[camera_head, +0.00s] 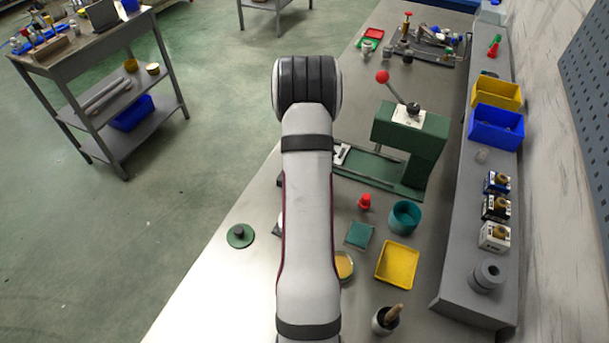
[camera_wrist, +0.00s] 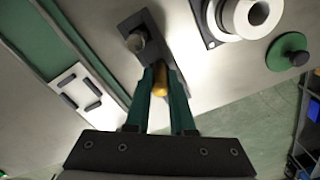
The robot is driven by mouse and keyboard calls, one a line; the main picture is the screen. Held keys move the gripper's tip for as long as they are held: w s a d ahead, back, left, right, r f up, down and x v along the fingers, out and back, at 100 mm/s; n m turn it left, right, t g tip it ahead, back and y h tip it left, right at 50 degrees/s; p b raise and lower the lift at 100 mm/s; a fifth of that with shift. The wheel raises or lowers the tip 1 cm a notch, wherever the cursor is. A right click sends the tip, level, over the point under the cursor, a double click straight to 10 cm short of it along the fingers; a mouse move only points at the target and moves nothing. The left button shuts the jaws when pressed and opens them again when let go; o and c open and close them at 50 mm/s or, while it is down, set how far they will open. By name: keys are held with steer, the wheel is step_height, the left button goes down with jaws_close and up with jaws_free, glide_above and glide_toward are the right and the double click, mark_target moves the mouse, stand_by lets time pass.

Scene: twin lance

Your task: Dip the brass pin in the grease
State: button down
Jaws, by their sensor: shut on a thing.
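My gripper (camera_wrist: 160,70) shows in the wrist view, with two dark green fingers shut on the brass pin (camera_wrist: 160,84). Only a short, golden part of the pin shows between the fingers; its far end is hard to make out. Just beyond the fingertips is a dark plate with a rounded grey-brown piece (camera_wrist: 137,41) on it; I cannot tell whether the pin touches the plate. In the head view my arm hides the gripper and pin. A round dish with amber contents (camera_head: 344,266), possibly the grease, is partly hidden at the arm's right edge.
A yellow tray (camera_head: 397,265), teal cup (camera_head: 405,218), green square (camera_head: 359,235), red-topped piece (camera_head: 365,202) and brush pot (camera_head: 386,320) stand right of my arm. A green press (camera_head: 410,140) stands behind. A green knobbed disc (camera_head: 240,236) lies left, with bare bench around it.

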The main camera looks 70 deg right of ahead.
step_height(320, 180, up, 8)
steer(key=shift+w+r, duration=0.15)
steer(key=w+a+r+n, duration=0.1)
steer(key=w+a+r, duration=0.2)
steer(key=w+a, duration=0.3)
steer(key=w+a+r+n+g, duration=0.1)
steer(key=w+a+r+n, duration=0.15)
steer(key=w+a, duration=0.45)
steer(key=w+a+r+n, duration=0.1)
steer(key=w+a+r, duration=0.25)
steer(key=a, duration=0.55)
steer(key=a+r, duration=0.4)
steer(key=a, duration=0.7)
steer(key=s+d+f+m+g+y, duration=0.1)
steer(key=s+d+f, duration=0.3)
steer(key=s+d, duration=0.4)
steer(key=s+d+f+m+g, duration=0.1)
steer(key=s+d+f, duration=0.45)
steer(key=s, duration=0.45)
steer(key=s+d+f+m+y, duration=0.1)
steer(key=s+f, duration=0.1)
steer(key=s, duration=0.5)
steer(key=s+d+f+m, duration=0.1)
steer(key=s+f+m, duration=0.1)
steer(key=s, duration=0.5)
steer(key=shift+n, duration=0.25)
steer(key=shift+w+d+f, duration=0.1)
steer(key=shift+f, duration=1.4)
steer(key=shift+w+d+f, duration=0.1)
steer(key=shift+f, duration=1.35)
